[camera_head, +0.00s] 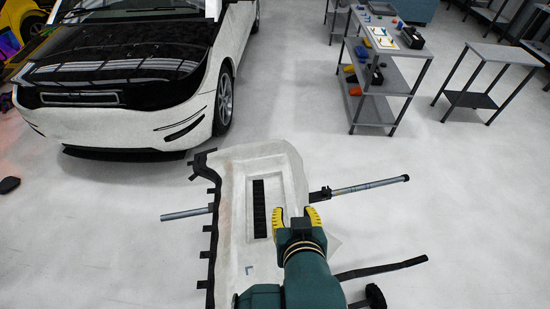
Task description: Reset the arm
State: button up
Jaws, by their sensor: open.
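My gripper (295,217) is at the end of my dark green arm, which reaches up from the bottom of the picture. Its two yellow-and-black fingers stand apart, and I see nothing between them. It is over the right part of a white panel (237,200) with a recessed middle and a black slotted strip. Whether the fingers touch the panel I cannot tell. My gripper and arm hide part of the panel's right side and lower right corner.
The panel has black clips along its left edge. Grey bars (365,187) stick out on both sides, and a black leg (385,268) is at lower right. A white car (130,80) is at upper left. A shelf cart (385,75) with tools and a small table (490,75) stand at upper right. Open floor lies between.

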jog(key=s+d+r+t+p, duration=0.1)
jog(key=r+t+p, duration=0.4)
jog(key=r, duration=1.8)
jog(key=s+d+r+t+p, duration=0.1)
jog(key=s+r+t+p, duration=0.2)
jog(key=r+p, duration=1)
notch_tip(320, 180, up, 11)
jog(key=t, duration=0.3)
jog(key=shift+s+d+m+h, duration=0.25)
jog(key=shift+m+h, duration=0.15)
